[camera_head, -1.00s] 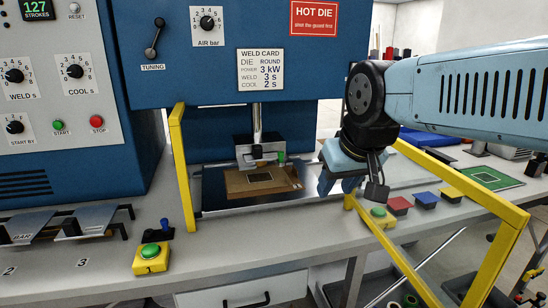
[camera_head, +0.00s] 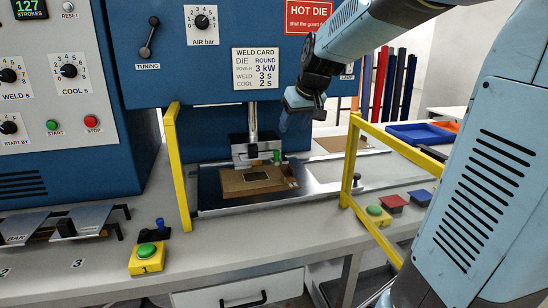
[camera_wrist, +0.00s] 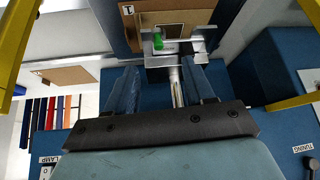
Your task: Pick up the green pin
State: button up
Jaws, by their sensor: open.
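The green pin (camera_head: 277,156) stands small and upright at the right side of the metal die head, just above the brown board on the press bed. In the wrist view the green pin (camera_wrist: 157,42) shows beyond my fingertips, at the metal bracket by the board. My gripper (camera_head: 288,122) hangs in front of the blue press, above the pin and apart from it. In the wrist view my gripper (camera_wrist: 160,74) has its two blue fingers spread with nothing held between them. The pin's lower end is hard to make out.
A yellow guard frame (camera_head: 172,150) stands left of the press bed, and another yellow frame (camera_head: 350,165) stands at its right. The vertical ram (camera_head: 253,120) is close to the pin. A yellow box with a green button (camera_head: 148,257) sits at the bench front.

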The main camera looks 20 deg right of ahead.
aim_at(278, 152)
jog(key=w+x, duration=0.1)
jog(key=x, duration=0.4)
jog(key=w+r+x, duration=0.1)
jog(key=x, duration=0.5)
jog(key=w+x, duration=0.1)
jog(key=x, duration=0.4)
jog(key=shift+w+d+r, duration=0.1)
jog(key=shift+w+d, duration=0.05)
jog(key=shift+c, duration=0.3)
grip_shut()
